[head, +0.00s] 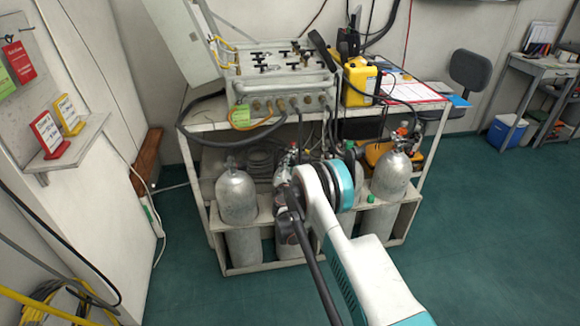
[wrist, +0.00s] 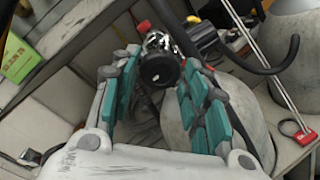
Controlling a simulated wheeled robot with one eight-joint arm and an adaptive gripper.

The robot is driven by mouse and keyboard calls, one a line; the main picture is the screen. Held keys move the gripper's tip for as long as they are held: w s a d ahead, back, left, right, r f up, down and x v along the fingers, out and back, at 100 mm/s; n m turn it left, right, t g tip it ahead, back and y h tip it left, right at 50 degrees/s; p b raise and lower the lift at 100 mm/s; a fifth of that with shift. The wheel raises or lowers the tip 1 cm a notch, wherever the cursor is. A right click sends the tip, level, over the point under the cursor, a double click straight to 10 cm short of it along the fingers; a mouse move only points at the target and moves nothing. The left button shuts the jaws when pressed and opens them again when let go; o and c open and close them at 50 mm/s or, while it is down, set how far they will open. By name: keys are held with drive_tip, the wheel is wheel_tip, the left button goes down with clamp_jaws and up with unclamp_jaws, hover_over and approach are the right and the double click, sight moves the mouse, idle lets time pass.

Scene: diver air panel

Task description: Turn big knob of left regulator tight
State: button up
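In the wrist view my gripper (wrist: 161,62) has its two teal fingers spread, one on each side of a round black knob (wrist: 160,70). The knob faces the camera at the fingertips, with narrow gaps seeming to remain at its sides; contact is not clear. Behind it is a shiny metal valve body (wrist: 158,41) with a small red part (wrist: 143,26) at its upper left. In the head view the metal fittings (head: 287,160) top the middle cylinder, largely behind my arm. My gripper is not clearly visible there. Whether this knob belongs to the left regulator cannot be told.
Grey cylinders stand in a white rack, at left (head: 237,195) and right (head: 391,175). A hose-fitted air panel (head: 283,80) and a yellow case (head: 361,82) sit on the bench above. Black hoses hang near the valves. The green floor (head: 470,220) at right is clear.

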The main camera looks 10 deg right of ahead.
drive_tip(key=shift+o, duration=0.2)
drive_tip(key=v, duration=1.2)
